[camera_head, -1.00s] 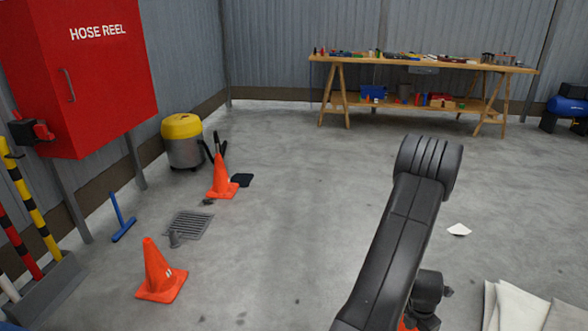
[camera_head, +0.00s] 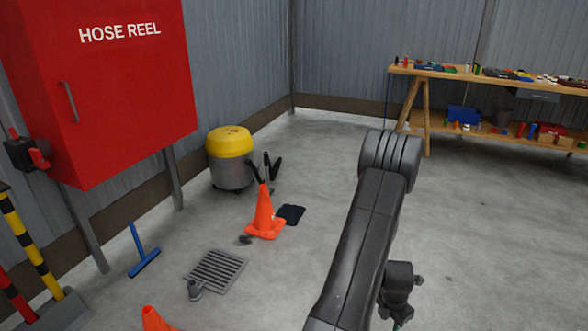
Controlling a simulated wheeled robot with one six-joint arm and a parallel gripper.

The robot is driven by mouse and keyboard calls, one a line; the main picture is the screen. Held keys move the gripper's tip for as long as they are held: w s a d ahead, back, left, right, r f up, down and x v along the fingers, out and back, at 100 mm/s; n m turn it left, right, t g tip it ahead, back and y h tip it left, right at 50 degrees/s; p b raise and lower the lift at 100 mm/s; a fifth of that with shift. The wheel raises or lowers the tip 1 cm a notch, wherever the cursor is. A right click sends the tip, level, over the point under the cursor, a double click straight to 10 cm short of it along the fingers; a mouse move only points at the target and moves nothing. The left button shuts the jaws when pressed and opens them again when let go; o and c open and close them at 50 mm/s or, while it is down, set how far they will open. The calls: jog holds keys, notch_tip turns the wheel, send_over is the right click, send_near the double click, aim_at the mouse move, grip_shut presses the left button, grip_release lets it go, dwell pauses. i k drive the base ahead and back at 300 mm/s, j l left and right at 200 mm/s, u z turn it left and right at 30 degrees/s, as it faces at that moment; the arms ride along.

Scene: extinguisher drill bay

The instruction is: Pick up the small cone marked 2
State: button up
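Two orange cones show, and no number can be read on either. One cone (camera_head: 264,212) stands upright on the floor beyond the drain grate, with a faint pale mark low on its side. The other cone (camera_head: 153,320) is cut by the bottom edge at lower left, so only its upper part shows. My dark arm rises at centre right and bends down behind itself.
A yellow-topped vacuum (camera_head: 231,160) and a dark flat piece (camera_head: 291,214) are near the far cone. A drain grate (camera_head: 216,270), blue squeegee (camera_head: 144,255) and red hose reel cabinet (camera_head: 100,90) are at left. A workbench (camera_head: 415,100) stands at back right. The middle floor is clear.

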aim_at(265, 224)
jog(key=i+z, duration=0.25)
jog(key=i, duration=1.35)
jog(key=i+j+u, duration=0.1)
jog(key=i+u, duration=0.15)
jog(key=u, duration=0.15)
jog(key=i+u, duration=0.5)
jog(key=u, duration=0.25)
jog(key=i+l+u, duration=0.1)
jog(key=i+u, duration=0.6)
jog(key=k+j, duration=0.05)
